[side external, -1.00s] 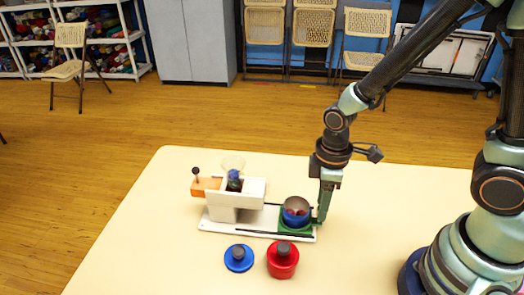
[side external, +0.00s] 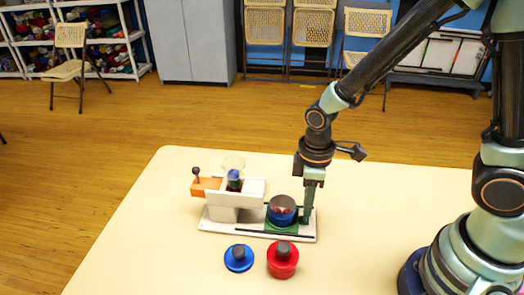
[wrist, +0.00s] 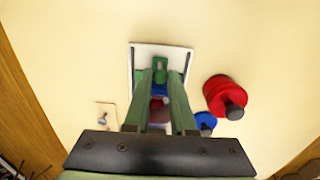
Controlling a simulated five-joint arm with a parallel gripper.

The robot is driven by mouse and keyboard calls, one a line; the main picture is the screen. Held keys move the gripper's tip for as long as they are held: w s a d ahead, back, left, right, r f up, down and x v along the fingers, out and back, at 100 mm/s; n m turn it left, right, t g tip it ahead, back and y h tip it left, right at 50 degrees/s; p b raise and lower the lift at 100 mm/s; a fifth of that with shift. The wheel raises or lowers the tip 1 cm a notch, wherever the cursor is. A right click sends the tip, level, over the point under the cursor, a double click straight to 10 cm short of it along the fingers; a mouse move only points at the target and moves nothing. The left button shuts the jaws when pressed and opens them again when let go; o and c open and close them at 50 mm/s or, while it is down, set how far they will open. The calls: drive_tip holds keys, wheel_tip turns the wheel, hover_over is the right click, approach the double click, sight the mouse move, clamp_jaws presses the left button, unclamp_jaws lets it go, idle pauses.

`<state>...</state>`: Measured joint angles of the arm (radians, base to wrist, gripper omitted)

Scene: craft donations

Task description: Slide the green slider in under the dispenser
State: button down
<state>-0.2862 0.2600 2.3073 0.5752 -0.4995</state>
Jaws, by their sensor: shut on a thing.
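The green slider (side external: 275,229) sits in the track of a white base (side external: 222,228), right of the white dispenser (side external: 222,213). It carries a blue container (side external: 282,219) with reddish contents. The container is beside the dispenser, not beneath its overhanging part. My gripper (side external: 306,217) is down at the slider's right end and shut on the slider. In the wrist view, a green tab (wrist: 160,63) shows by the fingertips (wrist: 161,76), and the fingers partly hide the container.
A blue lid-like piece (side external: 239,260) and a red one (side external: 283,267), both with dark knobs, stand on the cream table (side external: 390,215) in front of the base. Chairs and shelves stand far off.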

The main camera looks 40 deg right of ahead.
sight(275, 208)
drive_tip(key=shift+w+a, duration=2.55)
drive_tip(key=c, duration=0.8)
unclamp_jaws()
drive_tip(key=shift+c, duration=0.2)
drive_tip(key=shift+r, duration=0.15)
wheel_tip(275, 208, up, 7)
drive_tip(key=shift+r, duration=0.1)
